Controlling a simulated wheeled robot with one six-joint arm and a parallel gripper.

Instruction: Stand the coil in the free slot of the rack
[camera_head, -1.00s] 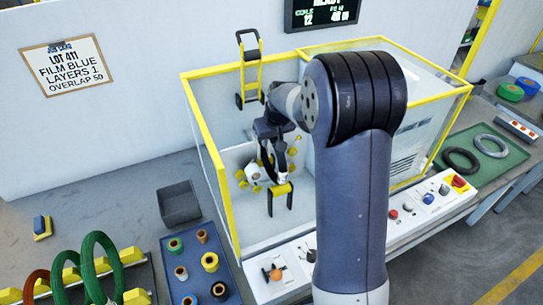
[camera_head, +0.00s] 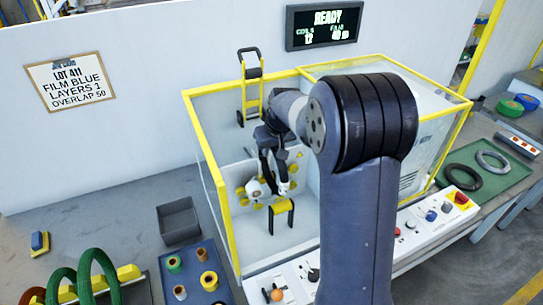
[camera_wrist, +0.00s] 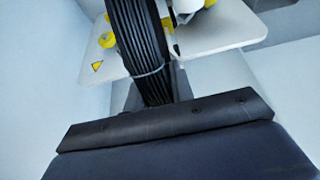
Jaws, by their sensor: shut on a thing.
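A black coil (camera_wrist: 140,45) of bundled cable, with a thin light tie around it, rises from my gripper in the wrist view. My gripper (camera_head: 272,163) is shut on it, inside the yellow-framed enclosure in the head view. There the coil is small and mostly hidden by my gripper and arm. The rack (camera_head: 128,273) is at the lower left, with yellow blocks and green coils (camera_head: 98,265) standing in it. A brown coil (camera_head: 37,296) is partly cut off at its left. The free slot cannot be made out clearly.
The enclosure (camera_head: 206,150) has clear walls and yellow edges. Inside are yellow rollers (camera_head: 243,192) and a yellow-topped stand (camera_head: 282,207). A grey bin (camera_head: 178,220) and a blue tray of spools (camera_head: 215,258) lie between it and the rack. A green tray (camera_head: 510,172) is at the right.

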